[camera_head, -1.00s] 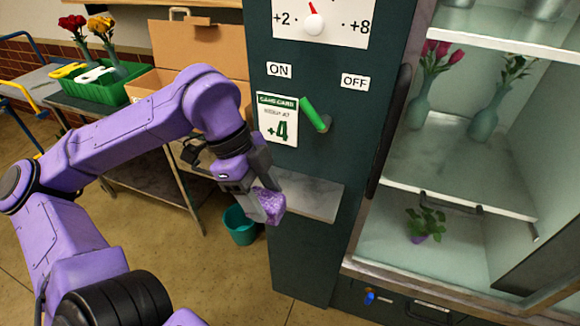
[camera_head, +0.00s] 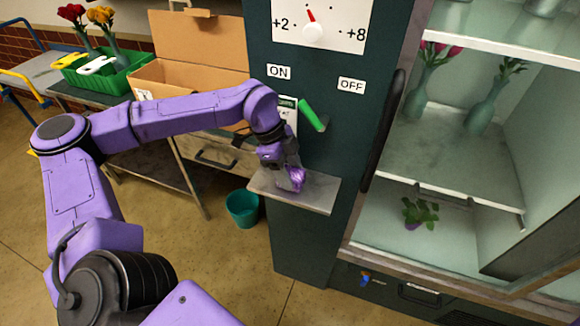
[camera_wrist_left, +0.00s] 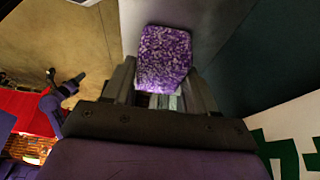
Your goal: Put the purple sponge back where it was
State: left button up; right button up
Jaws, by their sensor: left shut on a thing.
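The purple sponge (camera_head: 297,178) is a small speckled block. My left gripper (camera_head: 288,172) is shut on it, over the grey shelf (camera_head: 318,192) on the front of the dark green panel. In the left wrist view the sponge (camera_wrist_left: 163,58) sits between the fingertips (camera_wrist_left: 160,85) and sticks out past them. I cannot tell whether the sponge touches the shelf. My right gripper is not in view.
A green lever (camera_head: 312,115) juts from the panel above the shelf, beside a partly hidden card. A glass-shelved cabinet with vases (camera_head: 487,108) stands at the right. A teal bin (camera_head: 242,208) stands on the floor below left. A cardboard box (camera_head: 200,70) is behind my arm.

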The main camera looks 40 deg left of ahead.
pick_arm(q)
jog(key=o, duration=0.9)
jog(key=shift+w+f, duration=0.1)
jog(key=shift+f, duration=0.05)
jog(key=shift+o, duration=0.2)
jog(key=b+v, duration=0.1)
jog(key=v, duration=1.1)
jog(key=shift+d, duration=0.1)
